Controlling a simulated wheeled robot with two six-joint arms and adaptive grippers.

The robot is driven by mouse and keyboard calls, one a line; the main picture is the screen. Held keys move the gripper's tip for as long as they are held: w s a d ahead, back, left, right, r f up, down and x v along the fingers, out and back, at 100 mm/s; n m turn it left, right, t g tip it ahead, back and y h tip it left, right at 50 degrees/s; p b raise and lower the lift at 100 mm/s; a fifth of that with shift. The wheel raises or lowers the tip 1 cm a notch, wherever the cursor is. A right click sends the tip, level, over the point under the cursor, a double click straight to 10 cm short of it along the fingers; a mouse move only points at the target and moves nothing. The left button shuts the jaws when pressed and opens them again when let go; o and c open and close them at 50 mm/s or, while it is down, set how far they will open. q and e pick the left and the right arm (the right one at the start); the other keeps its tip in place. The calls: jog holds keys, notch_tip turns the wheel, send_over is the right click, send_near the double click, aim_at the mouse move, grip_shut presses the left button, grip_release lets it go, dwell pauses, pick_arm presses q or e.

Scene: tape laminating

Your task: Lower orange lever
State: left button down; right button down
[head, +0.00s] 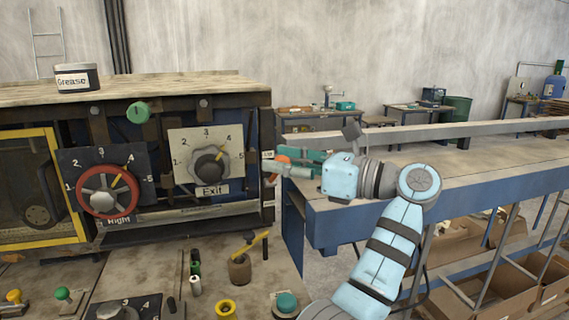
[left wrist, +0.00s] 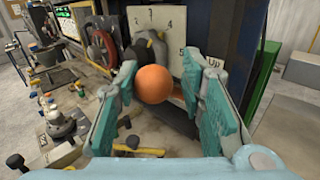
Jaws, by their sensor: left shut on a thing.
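The orange lever's round knob (left wrist: 153,84) sits between the two teal fingers of my left gripper (left wrist: 165,92) in the left wrist view. The gripper is shut on the knob. In the head view my left gripper (head: 290,165) is at the right edge of the machine, with a bit of the orange lever (head: 282,158) at its tips. The lever's shaft is mostly hidden. My right gripper is not in view.
The machine panel holds a red-ringed dial (head: 108,192) and a grey dial (head: 210,165) marked Exit. A grease can (head: 77,78) stands on top. A blue table (head: 480,180) extends to the right. Knobs and small levers (head: 240,265) crowd the console in front.

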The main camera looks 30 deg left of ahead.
pick_arm(q)
jog(key=shift+f, duration=0.2)
notch_tip(320, 180, down, 7)
jog(key=s+d+n+g+y+b, duration=0.2)
jog(key=n+y+b, duration=0.2)
jog(key=b, duration=1)
jog(key=n, duration=0.2)
jog(key=shift+n+g, duration=0.3)
jog(key=shift+g, duration=0.1)
jog(key=shift+d+r, duration=0.15)
jog(key=shift+r, duration=0.05)
jog(key=c, duration=1.3)
grip_release()
jog(key=shift+o, duration=1.2)
jog(key=shift+w, duration=0.1)
